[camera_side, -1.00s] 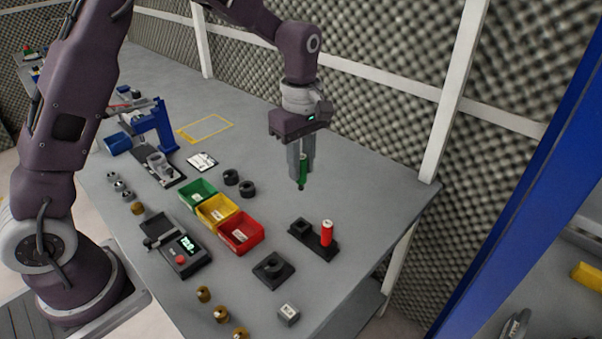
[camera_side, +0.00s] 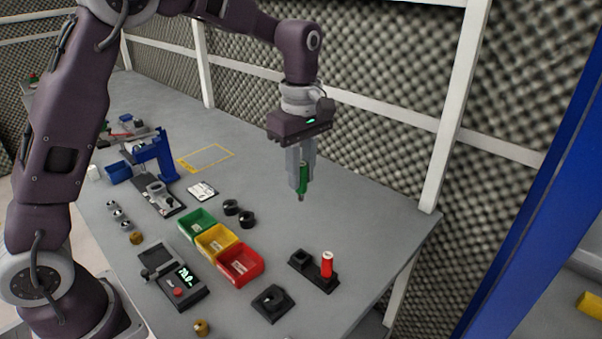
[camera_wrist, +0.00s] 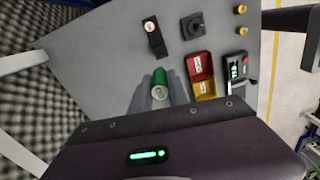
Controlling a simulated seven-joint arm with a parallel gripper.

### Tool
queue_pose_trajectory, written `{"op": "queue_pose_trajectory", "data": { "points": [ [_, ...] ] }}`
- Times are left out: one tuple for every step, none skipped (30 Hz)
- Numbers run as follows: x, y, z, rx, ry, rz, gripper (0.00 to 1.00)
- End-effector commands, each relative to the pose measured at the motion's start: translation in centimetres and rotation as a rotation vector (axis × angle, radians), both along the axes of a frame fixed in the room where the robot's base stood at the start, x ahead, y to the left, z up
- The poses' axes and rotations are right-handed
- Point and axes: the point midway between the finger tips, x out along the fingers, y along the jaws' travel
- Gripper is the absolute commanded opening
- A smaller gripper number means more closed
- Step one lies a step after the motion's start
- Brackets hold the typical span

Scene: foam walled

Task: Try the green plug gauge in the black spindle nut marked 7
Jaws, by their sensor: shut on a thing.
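My gripper (camera_side: 300,178) is shut on the green plug gauge (camera_side: 303,180) and holds it upright, tip down, above the table. In the wrist view the gauge's light round end (camera_wrist: 160,92) shows between the fingers. Two black round nuts, one (camera_side: 231,207) beside the other (camera_side: 247,219), stand on the table behind the bins, left of and below the gauge in the side view. I cannot read a 7 on either. A black square block with a round top (camera_side: 272,303) lies nearer the front; its marking is also unreadable.
A black stand (camera_side: 300,260) holds a red-handled gauge (camera_side: 327,264). Green (camera_side: 196,224), yellow (camera_side: 215,240) and red (camera_side: 240,265) bins stand in a row beside a display unit (camera_side: 178,285). A blue press (camera_side: 155,155) stands farther left.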

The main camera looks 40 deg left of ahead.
Motion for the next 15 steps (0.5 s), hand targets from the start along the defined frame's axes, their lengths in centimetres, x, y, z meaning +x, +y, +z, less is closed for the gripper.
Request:
{"op": "queue_pose_trajectory", "data": {
  "points": [
    [-0.1, 0.0, -0.1, 0.0, 0.0, 0.0, 0.0],
    [-0.2, -0.1, -0.2, -0.001, 0.001, 0.0, 0.0],
    [-0.7, -0.3, -0.7, -0.002, 0.003, -0.001, 0.0],
    [-1.2, -0.6, -1.2, -0.002, 0.004, -0.001, 0.0],
    [-1.9, -0.9, -2.0, -0.002, 0.006, 0.0, 0.0],
    [-3.0, -1.3, -3.1, -0.003, 0.008, 0.0, 0.0],
    [-3.9, -1.7, -3.9, -0.004, 0.009, -0.001, 0.0],
    [-4.9, -2.0, -4.7, -0.004, 0.008, 0.0, 0.0],
    [-6.2, -2.4, -5.7, -0.004, 0.008, 0.0, 0.0],
    [-7.1, -2.6, -6.4, -0.003, 0.006, 0.0, 0.0],
    [-8.1, -2.8, -7.0, -0.003, 0.005, 0.0, 0.0],
    [-9.2, -3.0, -7.7, -0.002, 0.005, 0.0, 0.0],
    [-10.0, -3.1, -8.1, -0.003, 0.004, 0.0, 0.0],
    [-10.6, -3.2, -8.5, -0.002, 0.003, 0.0, 0.0],
    [-11.2, -3.2, -8.8, -0.001, 0.002, 0.0, 0.0]
  ]
}}
